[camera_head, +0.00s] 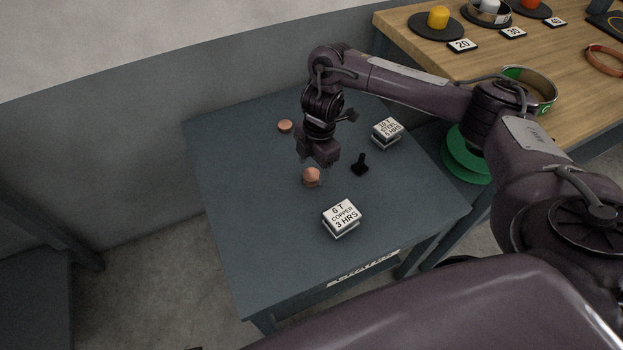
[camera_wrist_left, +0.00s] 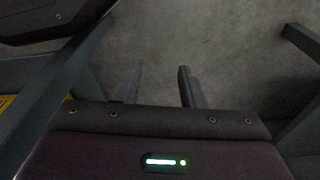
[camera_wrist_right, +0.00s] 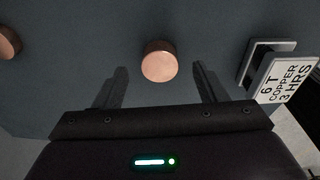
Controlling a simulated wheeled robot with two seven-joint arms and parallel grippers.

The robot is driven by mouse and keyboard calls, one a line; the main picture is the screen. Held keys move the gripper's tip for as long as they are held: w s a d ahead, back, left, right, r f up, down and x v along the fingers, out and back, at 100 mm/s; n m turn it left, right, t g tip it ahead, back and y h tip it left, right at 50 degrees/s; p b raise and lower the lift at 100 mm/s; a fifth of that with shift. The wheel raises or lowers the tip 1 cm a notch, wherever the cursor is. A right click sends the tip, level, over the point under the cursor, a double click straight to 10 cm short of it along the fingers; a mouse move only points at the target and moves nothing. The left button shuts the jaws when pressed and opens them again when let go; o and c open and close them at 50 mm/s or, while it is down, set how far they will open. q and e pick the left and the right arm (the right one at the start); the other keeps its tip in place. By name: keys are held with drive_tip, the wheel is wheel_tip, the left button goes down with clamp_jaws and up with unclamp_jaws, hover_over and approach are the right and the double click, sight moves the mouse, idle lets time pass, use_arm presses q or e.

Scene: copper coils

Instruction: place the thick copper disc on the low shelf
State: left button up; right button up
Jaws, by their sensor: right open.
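A thick copper disc (camera_head: 311,177) stands on the blue-grey table, just below my right gripper (camera_head: 316,163) in the head view. In the right wrist view the disc (camera_wrist_right: 159,65) sits ahead of and between the parted fingers (camera_wrist_right: 161,82), which do not hold it. A second, flatter-looking copper disc (camera_head: 285,126) lies farther back; it also shows at the left edge of the right wrist view (camera_wrist_right: 8,42). My left gripper (camera_wrist_left: 158,80) is open and empty above the floor, outside the head view. I cannot tell which surface is the low shelf.
The table (camera_head: 235,190) carries a "6 T COPPER 3 HRS" block (camera_head: 342,217), another labelled block (camera_head: 386,132) and a small black piece (camera_head: 360,165). A green spool (camera_head: 465,157) and a wooden bench (camera_head: 455,65) are at right. The table's left side is clear.

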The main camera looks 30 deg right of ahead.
drive_tip(key=shift+a+f+b, duration=0.15)
drive_tip(key=shift+f+b, duration=0.15)
drive_tip(key=shift+f, duration=0.9)
use_arm(q)
drive_tip(key=r, duration=0.2)
drive_tip(key=w+d+r, duration=0.1)
drive_tip(key=shift+w+r, duration=0.1)
drive_tip(key=shift+r, duration=0.1)
use_arm(e)
drive_tip(key=shift+c, duration=0.4)
drive_tip(key=shift+r, duration=0.1)
clamp_jaws()
drive_tip(key=shift+r, duration=0.15)
